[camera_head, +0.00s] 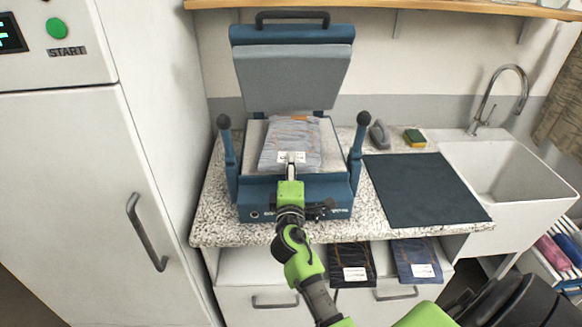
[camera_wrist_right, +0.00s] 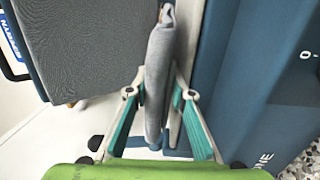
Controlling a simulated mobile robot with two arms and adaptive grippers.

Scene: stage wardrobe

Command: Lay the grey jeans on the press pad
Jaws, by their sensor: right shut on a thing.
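The grey jeans (camera_head: 292,140), folded flat with orange stitching and a white label, are over the pale press pad (camera_head: 253,132) of the blue press. My right gripper (camera_head: 291,160) is shut on their near edge. In the right wrist view the jeans (camera_wrist_right: 158,80) show edge-on as a thin grey fold between the fingers (camera_wrist_right: 160,98), close alongside the pad. I cannot tell whether their underside touches the pad. The jeans hide most of the pad. My left gripper is not in view.
The press lid (camera_head: 293,75) stands open behind the pad, with blue posts (camera_head: 227,150) (camera_head: 357,150) on both sides. A dark mat (camera_head: 422,190) lies to the right, before the sink (camera_head: 515,175). Dark jeans (camera_head: 352,265) and blue jeans (camera_head: 416,258) lie below the counter.

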